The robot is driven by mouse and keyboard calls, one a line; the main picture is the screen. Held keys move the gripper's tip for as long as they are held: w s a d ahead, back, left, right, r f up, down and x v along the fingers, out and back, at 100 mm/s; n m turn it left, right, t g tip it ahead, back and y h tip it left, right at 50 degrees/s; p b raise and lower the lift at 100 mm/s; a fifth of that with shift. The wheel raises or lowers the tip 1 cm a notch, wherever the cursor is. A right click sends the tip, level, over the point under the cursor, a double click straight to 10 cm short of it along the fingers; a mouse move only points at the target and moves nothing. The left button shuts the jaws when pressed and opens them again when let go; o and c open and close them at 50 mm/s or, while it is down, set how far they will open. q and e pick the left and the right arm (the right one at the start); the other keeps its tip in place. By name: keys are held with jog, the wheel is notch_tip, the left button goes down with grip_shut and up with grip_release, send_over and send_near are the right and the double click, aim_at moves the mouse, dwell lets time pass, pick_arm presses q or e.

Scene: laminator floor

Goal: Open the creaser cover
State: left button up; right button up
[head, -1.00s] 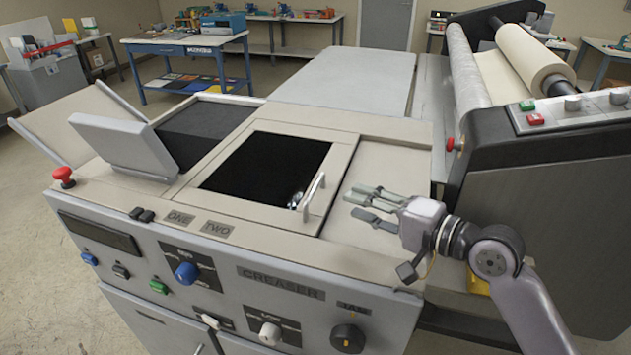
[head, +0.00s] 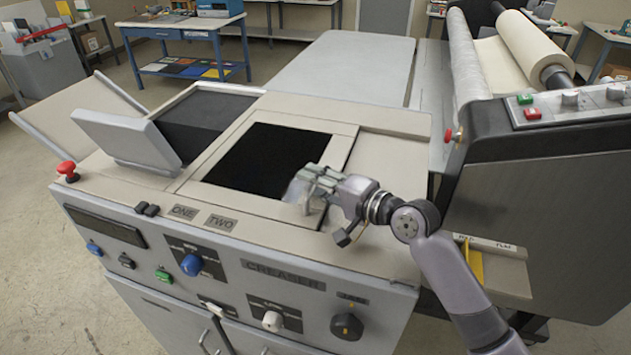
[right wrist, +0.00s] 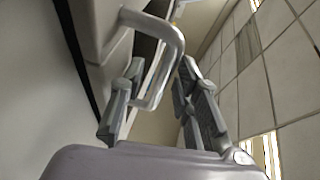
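The creaser cover (head: 341,155) is a beige frame around a dark window on top of the creaser (head: 330,248). It appears to lie flat and closed. Its handle is a light bar near the cover's right side, mostly hidden by my gripper in the head view. The handle (right wrist: 178,52) shows clearly in the right wrist view as a grey loop. My right gripper (head: 308,187) is at the handle. In the right wrist view my right gripper (right wrist: 158,92) has its fingers apart, one on each side of the handle, with gaps visible. My left gripper is not in view.
A raised grey flap (head: 125,140) stands at the creaser's left, near a red button (head: 67,170). The front panel carries knobs, including a blue one (head: 191,265). A laminator with a large roll (head: 530,50) stands at the right.

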grip_shut()
jog(key=shift+f, duration=0.1)
dwell(0.6)
